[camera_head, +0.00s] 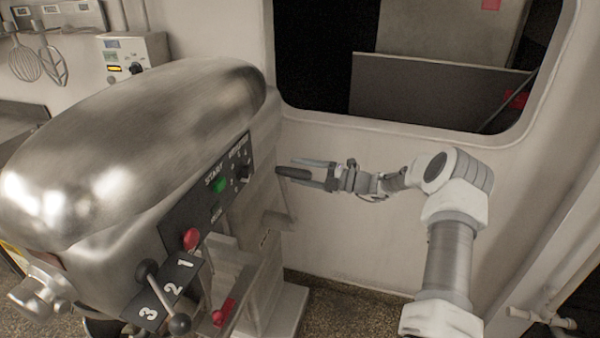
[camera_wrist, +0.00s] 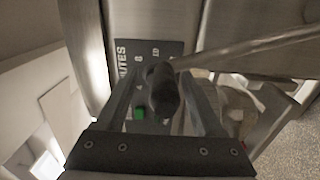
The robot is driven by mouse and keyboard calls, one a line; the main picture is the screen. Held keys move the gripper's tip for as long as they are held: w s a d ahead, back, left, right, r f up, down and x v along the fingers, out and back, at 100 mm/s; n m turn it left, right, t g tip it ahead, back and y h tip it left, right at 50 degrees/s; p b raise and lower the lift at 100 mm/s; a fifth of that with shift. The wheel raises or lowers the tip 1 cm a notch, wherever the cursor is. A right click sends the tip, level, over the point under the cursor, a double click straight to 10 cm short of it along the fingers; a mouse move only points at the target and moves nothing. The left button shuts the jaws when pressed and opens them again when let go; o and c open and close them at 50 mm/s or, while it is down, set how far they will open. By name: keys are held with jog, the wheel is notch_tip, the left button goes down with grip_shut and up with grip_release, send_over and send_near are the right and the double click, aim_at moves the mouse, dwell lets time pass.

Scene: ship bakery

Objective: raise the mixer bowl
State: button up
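The mixer (camera_head: 130,150) has a large rounded metal head and fills the left of the head view. A lever with a dark grip (camera_head: 293,174) sticks out on its right side. In the wrist view the grip (camera_wrist: 163,92) shows end-on, with a metal rod (camera_wrist: 250,45) running to the upper right. My gripper (camera_head: 312,173) is open at this grip, one finger on each side. In the wrist view my gripper (camera_wrist: 163,95) has gaps between the grip and both fingers. The mixer bowl cannot be made out clearly; the mixer's body hides that area in the head view.
The mixer's panel (camera_head: 208,190) has a green START button (camera_head: 219,185) and a dial. Below are a red knob (camera_head: 191,238) and a gear lever (camera_head: 162,293) on a plate marked 1, 2, 3. A wall with a window opening (camera_head: 420,65) stands close behind my arm.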

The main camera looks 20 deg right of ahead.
jog(key=shift+f, duration=0.1)
jog(key=b+v, duration=0.3)
jog(key=v, duration=1.4)
jog(key=shift+d, duration=0.2)
jog(key=shift+s+d, duration=0.1)
jog(key=shift+s, duration=0.05)
